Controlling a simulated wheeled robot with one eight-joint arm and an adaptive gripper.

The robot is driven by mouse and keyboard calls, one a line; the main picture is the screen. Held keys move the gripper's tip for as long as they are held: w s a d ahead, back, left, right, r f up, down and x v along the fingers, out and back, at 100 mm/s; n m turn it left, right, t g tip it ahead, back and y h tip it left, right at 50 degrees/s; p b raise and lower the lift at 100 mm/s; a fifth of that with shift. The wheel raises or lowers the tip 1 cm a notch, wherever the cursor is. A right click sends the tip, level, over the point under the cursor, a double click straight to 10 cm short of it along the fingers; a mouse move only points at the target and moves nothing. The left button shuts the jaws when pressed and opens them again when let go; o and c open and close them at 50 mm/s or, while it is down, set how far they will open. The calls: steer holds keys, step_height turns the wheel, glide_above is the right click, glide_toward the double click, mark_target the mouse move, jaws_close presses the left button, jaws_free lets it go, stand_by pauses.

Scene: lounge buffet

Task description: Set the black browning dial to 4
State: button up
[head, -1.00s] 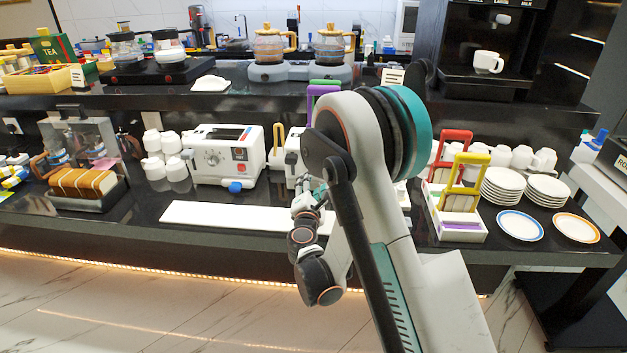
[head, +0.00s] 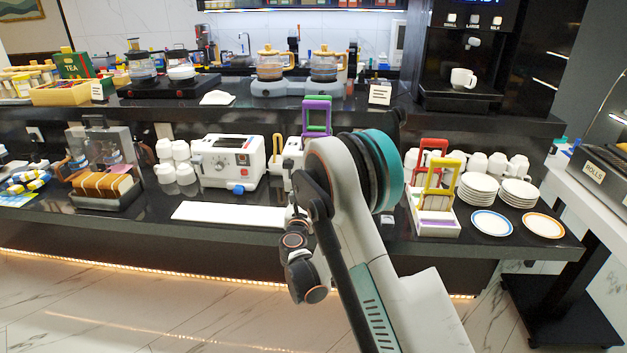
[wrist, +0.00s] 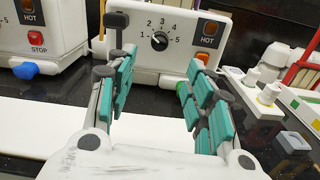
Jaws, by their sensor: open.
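The black browning dial (wrist: 160,41) is on the front of a white toaster (wrist: 125,58), with numbers 1 to 5 printed around it. Its pointer is too small to read surely. My gripper (wrist: 159,62) is open and empty, its teal-padded fingers reaching toward the toaster front on either side of the dial in the wrist view. I cannot tell the gap to the dial, and no contact shows. In the head view this toaster (head: 277,163) is mostly hidden behind my arm, and so are my fingers.
Another white toaster (head: 231,160) with a blue knob (head: 238,189) stands to the left. A white board (head: 228,212) lies along the counter front. To the right are a rack (head: 436,220) with red and yellow frames, cups and stacked plates (head: 478,188).

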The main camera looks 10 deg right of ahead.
steer(key=b+x, duration=0.4)
steer(key=x, duration=0.9)
steer(key=shift+w+f+n, duration=0.15)
steer(key=shift+w+n, duration=0.15)
steer(key=shift+d, duration=0.1)
steer(key=c, duration=1.1)
